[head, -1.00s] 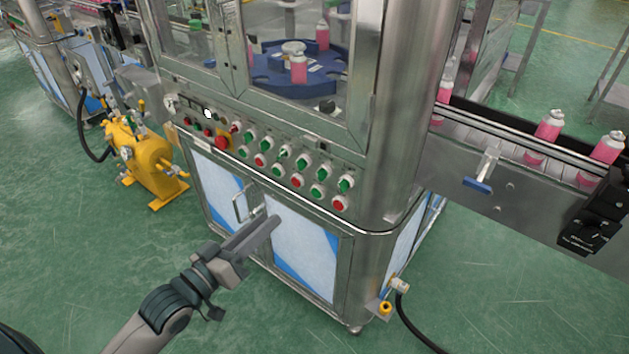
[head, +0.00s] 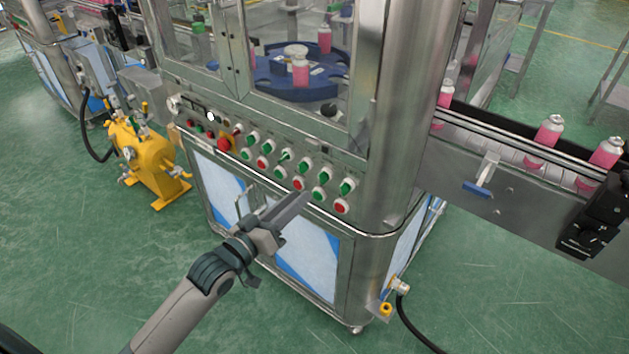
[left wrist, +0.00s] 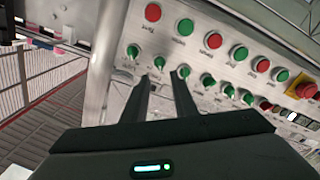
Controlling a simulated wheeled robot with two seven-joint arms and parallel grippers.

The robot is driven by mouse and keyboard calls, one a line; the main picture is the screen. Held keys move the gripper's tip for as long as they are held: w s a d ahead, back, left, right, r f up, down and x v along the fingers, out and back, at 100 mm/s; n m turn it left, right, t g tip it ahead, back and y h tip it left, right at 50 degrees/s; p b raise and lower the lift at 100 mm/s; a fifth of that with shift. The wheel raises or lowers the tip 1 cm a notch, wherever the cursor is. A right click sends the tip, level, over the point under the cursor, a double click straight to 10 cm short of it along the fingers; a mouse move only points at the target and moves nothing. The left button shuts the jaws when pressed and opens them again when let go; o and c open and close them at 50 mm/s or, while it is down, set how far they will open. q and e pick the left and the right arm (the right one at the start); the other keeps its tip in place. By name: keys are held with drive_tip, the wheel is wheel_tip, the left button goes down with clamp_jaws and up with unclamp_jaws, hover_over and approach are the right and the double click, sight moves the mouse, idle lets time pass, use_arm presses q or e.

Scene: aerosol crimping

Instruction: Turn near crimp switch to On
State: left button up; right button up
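A row of green-knobbed selector switches (head: 325,174) runs along the machine's control panel, above a row of red and green buttons (head: 298,184). The labels are too small to read, so I cannot tell which is the near crimp switch. In the left wrist view the panel appears inverted, with the switches (left wrist: 160,62) just beyond my fingertips. My left gripper (head: 303,197) is in front of the panel, its fingers pointing toward the panel's right part. In the left wrist view its two fingers (left wrist: 161,78) are apart with nothing between them. My right gripper is not in view.
A red emergency stop (head: 224,144) sits left of the switches. Cabinet doors with a handle (head: 241,206) are below the panel. A yellow pump unit (head: 150,160) stands at left. A conveyor (head: 500,152) with pink cans extends right. The green floor in front is open.

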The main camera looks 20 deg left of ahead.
sight(319, 179)
use_arm(q)
drive_tip(key=x, duration=0.8)
drive_tip(key=shift+p, duration=0.4)
clamp_jaws()
